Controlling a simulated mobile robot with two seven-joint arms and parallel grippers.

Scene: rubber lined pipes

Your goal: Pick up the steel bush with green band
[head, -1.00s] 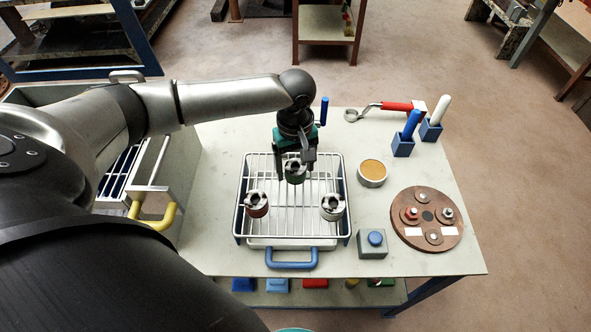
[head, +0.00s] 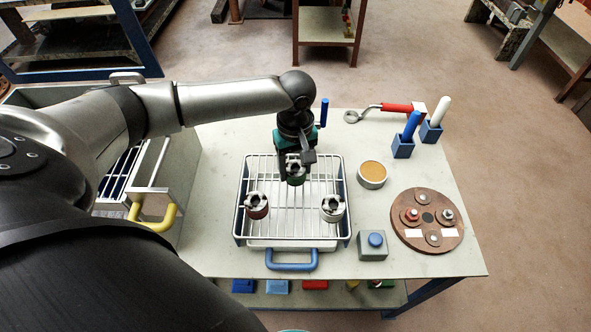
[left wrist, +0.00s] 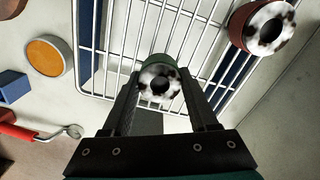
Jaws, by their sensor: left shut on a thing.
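The steel bush with green band (head: 295,180) stands at the back of the wire rack. Its mottled top ring and green band also show in the left wrist view (left wrist: 160,80). My left gripper (head: 295,172) is shut on this bush from above, with one finger on each side. In the left wrist view its fingertips (left wrist: 160,85) flank the bush. The bush still appears to be at rack level. My right gripper is not in view.
The wire rack (head: 241,218) also holds a red-banded bush (head: 257,205) and a white-grey bush (head: 332,208) nearer the front. A tan-filled dish (head: 372,174), a blue button box (head: 373,244) and a round brown plate (head: 410,235) stand to the right.

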